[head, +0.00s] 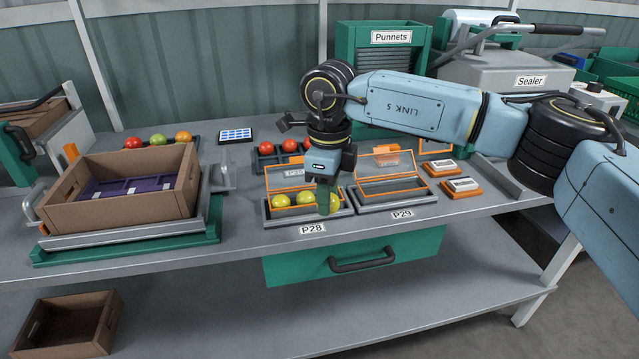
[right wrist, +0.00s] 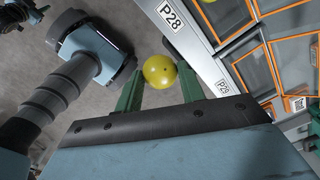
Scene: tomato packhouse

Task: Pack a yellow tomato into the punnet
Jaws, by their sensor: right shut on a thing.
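My right gripper (head: 325,196) points down at the right end of the tray labelled P28 (head: 270,222). It is shut on a yellow tomato (head: 334,204), partly hidden by a green finger. The right wrist view shows this tomato (right wrist: 160,71) between the fingertips (right wrist: 160,86). A clear punnet with an orange-edged open lid (head: 284,180) stands at P28. Two other yellow tomatoes (head: 280,200) (head: 305,199) sit in its left and middle parts. I cannot tell whether the held tomato touches the punnet.
An orange-edged punnet (head: 392,187) stands at P29, right of P28. Red tomatoes (head: 290,146) sit in a dark holder behind. A cardboard crate (head: 115,205) stands left; red, green and orange tomatoes (head: 158,139) lie behind it. Orange-and-white blocks (head: 461,186) lie right.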

